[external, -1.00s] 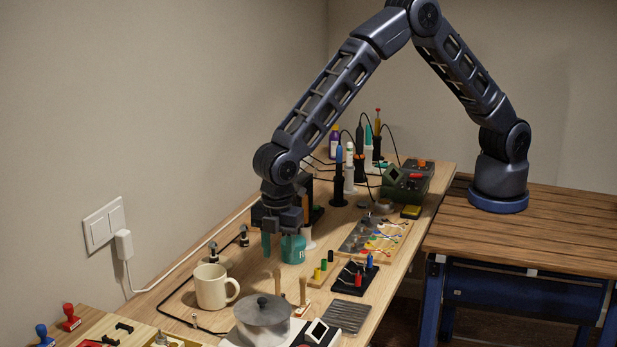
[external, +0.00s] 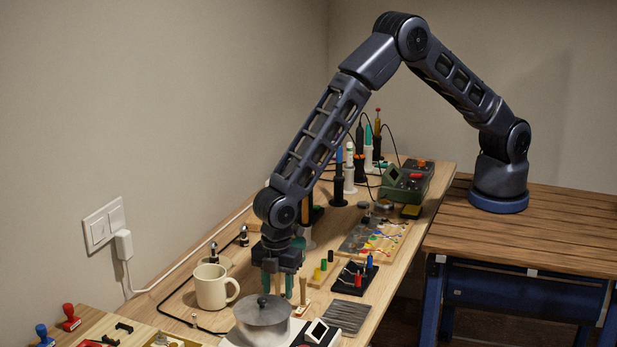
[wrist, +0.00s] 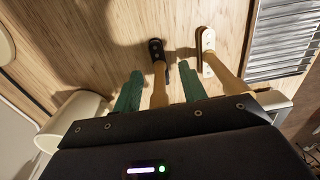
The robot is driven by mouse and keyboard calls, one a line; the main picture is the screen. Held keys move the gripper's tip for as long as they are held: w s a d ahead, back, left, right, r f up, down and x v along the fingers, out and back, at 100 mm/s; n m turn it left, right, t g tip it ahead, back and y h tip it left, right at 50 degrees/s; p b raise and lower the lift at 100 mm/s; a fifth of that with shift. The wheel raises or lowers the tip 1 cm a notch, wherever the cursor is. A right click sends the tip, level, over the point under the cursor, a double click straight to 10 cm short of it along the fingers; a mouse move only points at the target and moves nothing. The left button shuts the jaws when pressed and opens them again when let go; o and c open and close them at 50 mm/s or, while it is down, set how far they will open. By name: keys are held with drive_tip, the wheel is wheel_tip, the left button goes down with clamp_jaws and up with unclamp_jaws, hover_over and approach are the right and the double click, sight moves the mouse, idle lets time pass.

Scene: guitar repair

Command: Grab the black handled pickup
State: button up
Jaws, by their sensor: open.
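The black pickup (wrist: 155,47) stands upside down of its wooden handle in the wrist view, its dark end at the top of the picture. Its tan handle (wrist: 160,86) lies between the two green fingers of my gripper (wrist: 160,70), with a gap showing on each side. In the external view my gripper (external: 278,287) is low over the bench, open, with a wooden handle (external: 277,283) between its fingers. A white pickup (wrist: 207,40) with a similar handle stands just right of my right finger; its handle also shows in the external view (external: 302,290).
A cream mug (external: 212,287) stands left of my gripper. A lidded grey pot (external: 262,318) is close in front. A black stand with coloured plugs (external: 355,278) and a ribbed grey plate (external: 347,317) are to the right.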

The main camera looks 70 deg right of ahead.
clamp_jaws()
